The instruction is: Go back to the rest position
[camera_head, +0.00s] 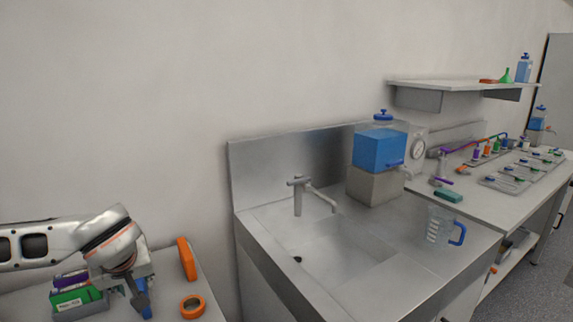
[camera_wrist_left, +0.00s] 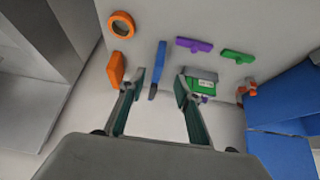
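My left gripper (camera_head: 138,290) hangs pointing down over the side table at the lower left of the head view. In the left wrist view my left gripper (camera_wrist_left: 160,82) has its two fingers wide apart. A slim blue object (camera_wrist_left: 158,68) appears between the fingertips in that view, nearer the left finger and not visibly gripped. An orange block (camera_wrist_left: 116,68) lies beside the left finger. A green labelled box (camera_wrist_left: 200,85) shows by the right finger, partly hidden by it. My right gripper is in neither view.
An orange ring (camera_head: 192,306) and an upright orange piece (camera_head: 187,259) are close to the left gripper. A steel sink (camera_head: 335,255) with a tap stands to the right, with a blue-filled tank (camera_head: 380,150) and a jug (camera_head: 440,226). The wall above the left arm is clear.

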